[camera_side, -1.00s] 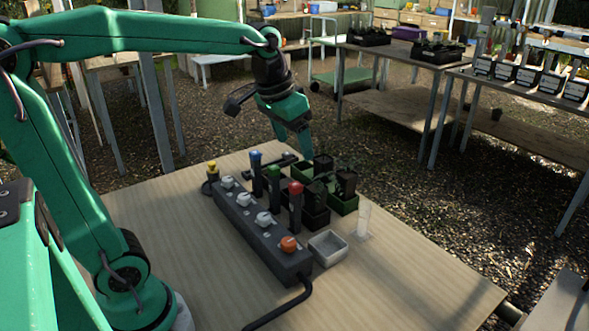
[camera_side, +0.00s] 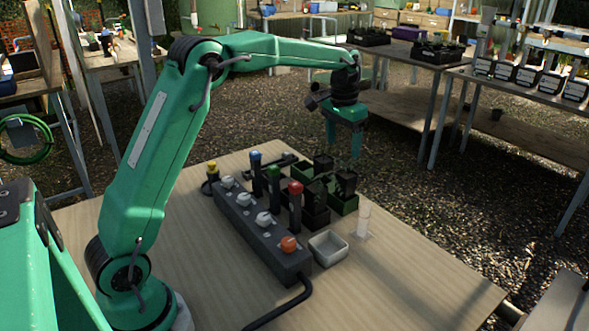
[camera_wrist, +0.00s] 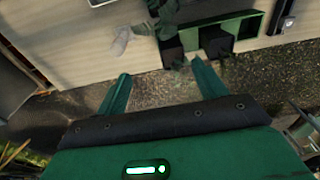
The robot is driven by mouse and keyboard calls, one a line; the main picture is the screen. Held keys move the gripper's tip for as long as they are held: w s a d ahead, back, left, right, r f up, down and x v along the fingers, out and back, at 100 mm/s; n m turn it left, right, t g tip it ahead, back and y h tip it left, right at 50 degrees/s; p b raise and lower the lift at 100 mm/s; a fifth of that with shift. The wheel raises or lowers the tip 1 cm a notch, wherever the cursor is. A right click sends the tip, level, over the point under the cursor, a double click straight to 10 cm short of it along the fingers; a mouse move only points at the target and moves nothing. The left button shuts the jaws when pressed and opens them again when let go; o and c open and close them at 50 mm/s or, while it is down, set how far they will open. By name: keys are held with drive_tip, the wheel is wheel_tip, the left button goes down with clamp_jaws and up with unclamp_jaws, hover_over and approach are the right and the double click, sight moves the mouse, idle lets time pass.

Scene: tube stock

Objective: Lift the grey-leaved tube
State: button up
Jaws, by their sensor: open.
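Several dark plant tubes stand in green and black holders on the wooden table; one dark tube (camera_side: 345,184) is at the right end of the group in the side view. The wrist view shows dark tubes (camera_wrist: 172,50) beside a green holder (camera_wrist: 246,14), with dull grey-green leaves (camera_wrist: 168,14) above. I cannot tell for sure which tube is the grey-leaved one. My gripper (camera_side: 343,146) is open and points down, above and behind the tubes in the side view.
A dark control box (camera_side: 262,236) with white and orange knobs lies left of the holders. Posts with blue, green and red (camera_side: 295,188) tops stand close by. A pale dish (camera_side: 328,247) and a clear cylinder (camera_side: 363,220) are in front. The table's right front is clear.

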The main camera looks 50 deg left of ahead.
drive_tip(key=g, duration=0.1)
hover_over(347, 173)
wheel_tip(347, 173, down, 7)
drive_tip(key=shift+f, duration=1.3)
drive_tip(key=shift+f, duration=0.1)
drive_tip(key=shift+f, duration=2.5)
drive_tip(key=c, duration=1.2)
drive_tip(key=shift+o, duration=0.2)
drive_tip(key=shift+r, duration=0.15)
